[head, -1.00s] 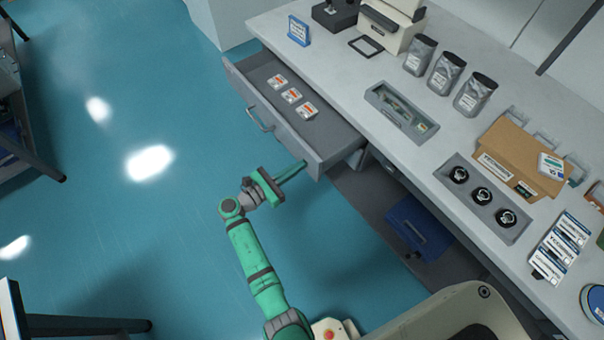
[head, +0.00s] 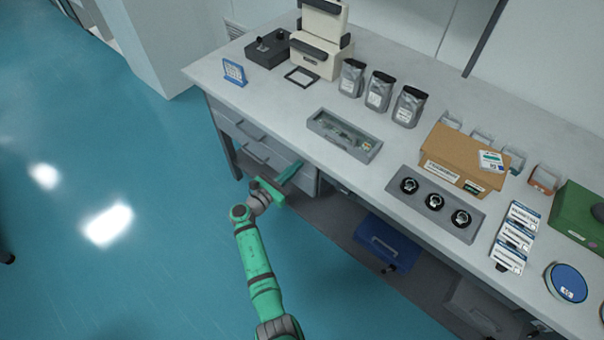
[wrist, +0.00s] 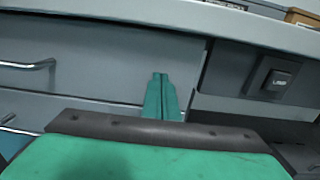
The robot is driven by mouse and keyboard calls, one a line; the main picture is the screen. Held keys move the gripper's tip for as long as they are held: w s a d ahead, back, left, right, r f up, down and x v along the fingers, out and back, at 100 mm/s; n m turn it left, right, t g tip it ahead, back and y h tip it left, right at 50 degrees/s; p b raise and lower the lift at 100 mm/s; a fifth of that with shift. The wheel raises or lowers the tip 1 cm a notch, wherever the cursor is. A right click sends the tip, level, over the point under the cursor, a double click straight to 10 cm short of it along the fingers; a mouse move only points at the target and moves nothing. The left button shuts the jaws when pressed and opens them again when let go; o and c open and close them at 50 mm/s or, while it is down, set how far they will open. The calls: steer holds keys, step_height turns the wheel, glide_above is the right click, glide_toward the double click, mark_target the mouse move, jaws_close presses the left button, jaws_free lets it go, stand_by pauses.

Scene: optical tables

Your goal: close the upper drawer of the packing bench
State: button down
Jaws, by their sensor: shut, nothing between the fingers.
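The packing bench (head: 225,90) has grey drawers at its left end. Its upper drawer (head: 272,142) is pushed in under the worktop, its front about in line with the bench, and no inside shows. In the wrist view the upper drawer front (wrist: 105,72) fills the left, with its bar handle (wrist: 28,65) at the far left. My gripper (head: 292,170) is shut and empty at the right end of the drawer fronts. Its green fingertips (wrist: 160,76) overlap the upper front's lower right part; whether they touch it I cannot tell.
A lower drawer handle (head: 256,155) sits below the upper one. A blue bin (head: 385,243) stands on the shelf under the bench. Trays, pouches and a cardboard box (head: 465,158) are on the worktop. The floor left of my arm is clear.

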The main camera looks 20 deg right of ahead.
steer(key=shift+w+d+r, duration=0.1)
steer(key=shift+w+d, duration=0.2)
steer(key=shift+d, duration=0.15)
steer(key=shift+d+r, duration=0.1)
steer(key=shift+d, duration=0.1)
steer(key=v, duration=1.5)
steer(key=shift+w+f, duration=0.2)
steer(key=shift+f, duration=0.1)
steer(key=shift+a, duration=0.1)
